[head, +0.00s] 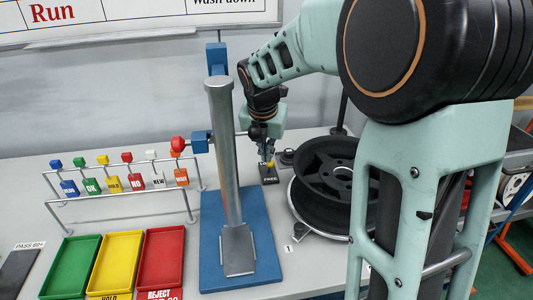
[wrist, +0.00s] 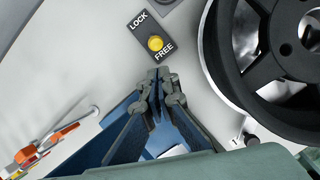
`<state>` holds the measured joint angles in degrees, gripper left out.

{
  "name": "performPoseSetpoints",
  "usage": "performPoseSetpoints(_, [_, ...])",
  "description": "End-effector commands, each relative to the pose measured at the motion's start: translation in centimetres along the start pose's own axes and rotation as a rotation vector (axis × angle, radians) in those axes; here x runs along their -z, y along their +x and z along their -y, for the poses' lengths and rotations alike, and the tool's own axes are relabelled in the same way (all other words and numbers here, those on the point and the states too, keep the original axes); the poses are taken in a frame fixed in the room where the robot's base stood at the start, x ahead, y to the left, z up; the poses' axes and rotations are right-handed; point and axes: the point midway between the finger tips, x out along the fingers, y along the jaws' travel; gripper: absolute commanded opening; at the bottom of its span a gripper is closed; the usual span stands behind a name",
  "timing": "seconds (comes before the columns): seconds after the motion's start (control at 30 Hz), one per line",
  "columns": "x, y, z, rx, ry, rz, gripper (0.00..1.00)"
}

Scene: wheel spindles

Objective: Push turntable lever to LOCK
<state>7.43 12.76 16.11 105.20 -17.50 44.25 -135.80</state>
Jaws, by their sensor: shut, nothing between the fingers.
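The turntable lever shows as a yellow knob (wrist: 155,43) on a small black plate (wrist: 138,22) marked LOCK and FREE. The knob sits at the FREE end. In the head view the plate (head: 269,179) lies on the bench left of the turntable (head: 312,227), which carries a black spoked wheel (head: 318,189). My gripper (wrist: 158,76) is shut and empty, pointing down, with its fingertips beside the FREE end in the wrist view. In the head view my gripper (head: 268,157) hangs over the plate and partly hides the knob. I cannot tell whether the fingertips touch the knob.
A blue stand (head: 264,262) with a steel post (head: 225,150) and a red ball knob (head: 178,143) stands left of the lever. Further left are a tag rack (head: 125,215) and green, yellow and red trays (head: 163,262). The wheel (wrist: 232,75) is close on the right.

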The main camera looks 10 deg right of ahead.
Motion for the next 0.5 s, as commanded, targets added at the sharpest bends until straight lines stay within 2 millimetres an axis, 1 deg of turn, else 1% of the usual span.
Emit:
performPoseSetpoints(0.03, [0.2,1.2,0.1,0.002,-0.002,-0.004,0.0])
performPoseSetpoints(0.2, [0.2,4.2,0.0,0.002,-0.001,-0.004,0.0])
performPoseSetpoints(0.33, [0.1,5.9,0.0,0.001,0.0,-0.002,0.0])
performPoseSetpoints(0.5, [0.0,6.8,0.0,0.0,0.001,0.0,0.0])
